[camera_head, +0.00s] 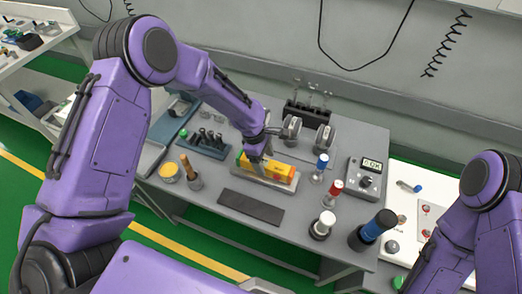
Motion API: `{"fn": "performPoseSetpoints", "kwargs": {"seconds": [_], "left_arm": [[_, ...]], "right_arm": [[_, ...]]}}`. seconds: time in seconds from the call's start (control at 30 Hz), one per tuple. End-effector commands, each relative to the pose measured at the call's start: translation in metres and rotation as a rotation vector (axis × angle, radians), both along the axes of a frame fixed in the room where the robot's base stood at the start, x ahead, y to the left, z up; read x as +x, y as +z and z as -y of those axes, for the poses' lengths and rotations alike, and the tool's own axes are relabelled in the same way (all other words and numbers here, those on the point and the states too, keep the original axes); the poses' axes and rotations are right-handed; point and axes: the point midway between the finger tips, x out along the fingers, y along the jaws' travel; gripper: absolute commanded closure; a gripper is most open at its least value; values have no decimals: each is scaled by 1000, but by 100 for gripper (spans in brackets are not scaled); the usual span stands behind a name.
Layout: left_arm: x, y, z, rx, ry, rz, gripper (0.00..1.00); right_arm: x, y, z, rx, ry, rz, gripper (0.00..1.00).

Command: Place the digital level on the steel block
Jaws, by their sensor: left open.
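A yellow-and-orange bar with a green end, which looks like the digital level (281,172), lies along a long light-grey block, which looks like the steel block (268,182), near the middle of the grey bench. My left gripper (256,156) is at the level's left part, just above or around it. It is open; its fingertips are small, and I cannot tell whether they touch the level. The gripper hides some of the level's left part. My right arm shows at the right edge, but its gripper is out of the picture.
A dark mat (251,207) lies in front of the block. A yellow-topped tin (169,172) and a wood-handled tool (190,172) stand left. Several upright handled tools and a meter with a display (367,177) stand right. A dark rack (308,112) stands behind.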

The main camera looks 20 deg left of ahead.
Motion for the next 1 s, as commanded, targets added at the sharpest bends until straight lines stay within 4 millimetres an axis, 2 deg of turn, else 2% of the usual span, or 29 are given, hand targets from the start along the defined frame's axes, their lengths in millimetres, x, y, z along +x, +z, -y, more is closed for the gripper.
{"fn": "performPoseSetpoints", "kwargs": {"seconds": [0.03,0.2,0.4,1.0], "left_arm": [[2,12,-4,0,1,7,25],[2,53,-15,0,0,5,25],[1,79,-22,0,1,2,25],[1,83,-23,-1,0,1,25]], "right_arm": [[0,-6,0,0,0,0,57],[0,-13,0,0,0,0,57],[0,-15,0,0,0,0,57],[0,-15,0,0,0,0,57]]}}
